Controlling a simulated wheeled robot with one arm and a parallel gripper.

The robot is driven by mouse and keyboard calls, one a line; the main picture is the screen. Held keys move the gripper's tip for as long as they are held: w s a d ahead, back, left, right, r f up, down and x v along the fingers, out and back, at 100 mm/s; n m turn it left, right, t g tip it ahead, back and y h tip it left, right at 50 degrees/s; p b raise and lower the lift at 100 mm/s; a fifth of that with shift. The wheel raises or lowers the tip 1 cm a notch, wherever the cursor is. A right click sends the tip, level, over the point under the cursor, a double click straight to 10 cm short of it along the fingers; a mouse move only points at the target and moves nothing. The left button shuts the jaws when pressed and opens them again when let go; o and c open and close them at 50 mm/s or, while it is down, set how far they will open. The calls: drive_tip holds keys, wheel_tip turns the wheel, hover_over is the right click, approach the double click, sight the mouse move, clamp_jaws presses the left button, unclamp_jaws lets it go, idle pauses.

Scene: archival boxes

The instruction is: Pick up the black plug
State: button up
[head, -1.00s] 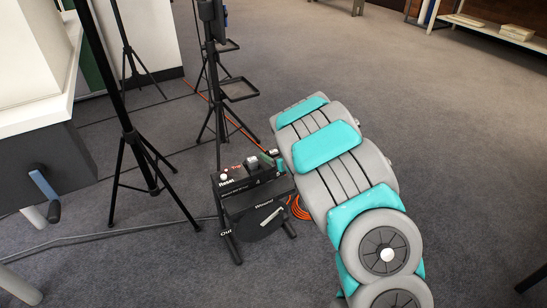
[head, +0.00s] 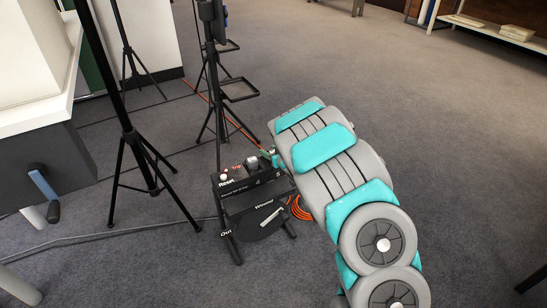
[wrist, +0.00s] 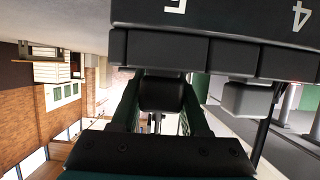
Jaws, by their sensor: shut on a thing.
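The black plug (wrist: 162,95) shows in the wrist view between the two dark green fingers of my gripper (wrist: 161,84), which is shut on it. It is close to the black socket box (wrist: 220,18), beside the number 5; I cannot tell whether it still touches a socket. In the head view my gripper (head: 271,156) is at the back right edge of the socket box (head: 232,190), largely hidden by my arm, and the plug cannot be made out. A grey plug (head: 252,163) sits on the box near number 4, and also shows in the wrist view (wrist: 249,99).
An orange cable (head: 299,208) lies coiled right of the box. Black tripod stands (head: 128,135) rise behind and left of it. A table with a crank (head: 42,185) is at the left. The carpet at the right is clear.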

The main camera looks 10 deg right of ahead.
clamp_jaws()
drive_tip(key=shift+r, duration=0.15)
